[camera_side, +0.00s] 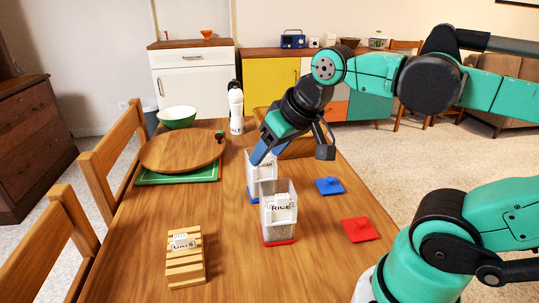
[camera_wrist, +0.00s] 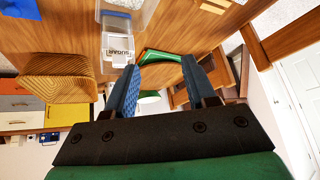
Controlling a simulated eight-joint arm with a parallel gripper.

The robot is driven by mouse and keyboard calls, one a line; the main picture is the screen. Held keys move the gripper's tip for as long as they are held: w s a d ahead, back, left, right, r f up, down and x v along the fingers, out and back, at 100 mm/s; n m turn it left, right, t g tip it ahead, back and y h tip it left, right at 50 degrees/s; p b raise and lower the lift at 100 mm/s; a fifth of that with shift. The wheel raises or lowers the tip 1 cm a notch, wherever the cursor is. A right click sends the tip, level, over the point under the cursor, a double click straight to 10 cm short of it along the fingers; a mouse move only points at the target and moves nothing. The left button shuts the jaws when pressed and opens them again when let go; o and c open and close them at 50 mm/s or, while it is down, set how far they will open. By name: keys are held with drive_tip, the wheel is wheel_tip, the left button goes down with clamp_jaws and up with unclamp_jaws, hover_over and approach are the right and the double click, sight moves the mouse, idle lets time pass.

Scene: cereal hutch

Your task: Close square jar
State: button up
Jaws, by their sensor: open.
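Two clear square jars stand on the table. The front one (camera_side: 279,222) has a red base, a "RICE" label and grainy contents. The rear one (camera_side: 253,184) has a blue base and a label, partly hidden by the front jar and my gripper. My gripper (camera_side: 262,154) is open and empty, with blue fingers near the top of the rear jar. In the wrist view, a labelled clear jar (camera_wrist: 117,48) shows left of the fingers (camera_wrist: 160,72); contact is unclear.
A slatted wooden rack (camera_side: 186,266) with a small label block stands at front left. A round board (camera_side: 182,150) on a green tray (camera_side: 180,177), a green bowl (camera_side: 177,117), a salt bottle (camera_side: 236,108) and a woven basket (camera_side: 300,147) stand behind. The front middle is clear.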

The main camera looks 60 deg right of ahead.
drive_tip(key=s+d+m+g+h, duration=0.1)
drive_tip(key=s+d+m+g, duration=0.1)
drive_tip(key=s+d+m, duration=0.3)
drive_tip(key=s+d+m+g, duration=0.1)
drive_tip(key=d+m+g, duration=0.15)
drive_tip(key=m, duration=0.45)
drive_tip(key=m+g+y, duration=0.1)
drive_tip(key=m+g, duration=0.1)
drive_tip(key=m, duration=1.1)
hover_over(362, 221)
wheel_tip(362, 221, down, 9)
drive_tip(key=shift+f, duration=2.5)
drive_tip(key=shift+c, duration=0.2)
clamp_jaws()
drive_tip(key=shift+o, duration=0.2)
unclamp_jaws()
